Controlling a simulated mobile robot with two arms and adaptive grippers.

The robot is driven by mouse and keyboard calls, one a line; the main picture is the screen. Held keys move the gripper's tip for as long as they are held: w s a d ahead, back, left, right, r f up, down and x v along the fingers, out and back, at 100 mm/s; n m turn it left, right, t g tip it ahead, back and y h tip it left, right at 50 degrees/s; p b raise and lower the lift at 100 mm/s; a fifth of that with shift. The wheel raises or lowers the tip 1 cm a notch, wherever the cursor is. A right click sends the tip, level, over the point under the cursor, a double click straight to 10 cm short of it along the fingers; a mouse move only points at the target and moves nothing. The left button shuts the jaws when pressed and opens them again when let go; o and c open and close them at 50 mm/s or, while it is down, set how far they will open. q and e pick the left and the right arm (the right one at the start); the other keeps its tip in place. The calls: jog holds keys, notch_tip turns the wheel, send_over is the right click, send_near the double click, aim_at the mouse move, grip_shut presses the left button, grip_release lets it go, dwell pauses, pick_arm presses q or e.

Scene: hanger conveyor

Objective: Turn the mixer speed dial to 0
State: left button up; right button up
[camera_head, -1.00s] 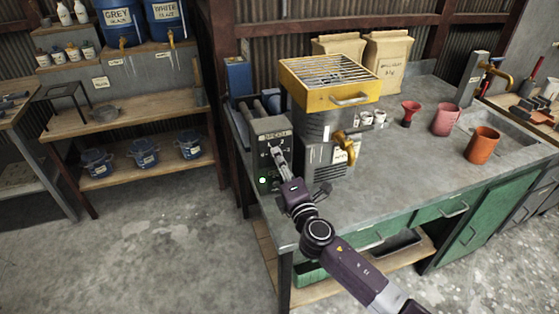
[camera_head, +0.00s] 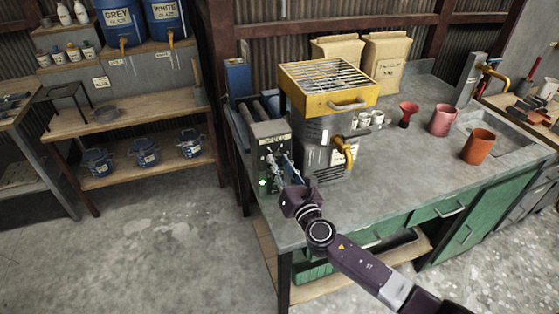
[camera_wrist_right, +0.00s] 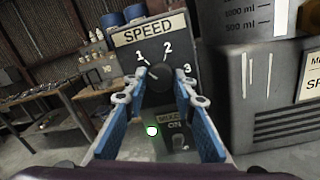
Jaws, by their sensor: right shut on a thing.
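The speed dial (camera_wrist_right: 157,82) is a round black knob with a white pointer line, on a grey panel under a SPEED label (camera_wrist_right: 150,28). The numbers 1, 2 and 3 show around it; the pointer leans up-left, roughly toward the 1. The 0 mark is not visible. My right gripper (camera_wrist_right: 162,90) has its blue-padded fingers on either side of the dial and is shut on it. In the head view my right gripper (camera_head: 275,164) reaches the control box (camera_head: 270,131), with fingers hiding the dial. My left gripper is not in view.
A toggle switch (camera_wrist_right: 180,142) marked ON and a lit green lamp (camera_wrist_right: 152,131) sit below the dial. The grey machine with a yellow grated top (camera_head: 329,83) stands close on the right. Cups, including an orange one (camera_head: 478,146), stand farther right on the bench.

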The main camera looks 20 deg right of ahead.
jog(key=n+p, duration=0.3)
jog(key=n, duration=0.2)
jog(key=shift+n, duration=0.4)
jog(key=n+p, duration=0.1)
jog(key=n, duration=0.1)
jog(key=n+p, duration=0.2)
jog(key=shift+n+g+y, duration=0.3)
jog(key=shift+n, duration=0.1)
jog(key=shift+f, duration=0.1)
jog(key=o, duration=1.2)
jog(key=shift+c, duration=0.2)
jog(key=shift+s, duration=0.15)
jog(key=s+d, duration=0.1)
jog(key=s, duration=1)
jog(key=shift+s, duration=0.35)
jog(key=shift+d, duration=0.15)
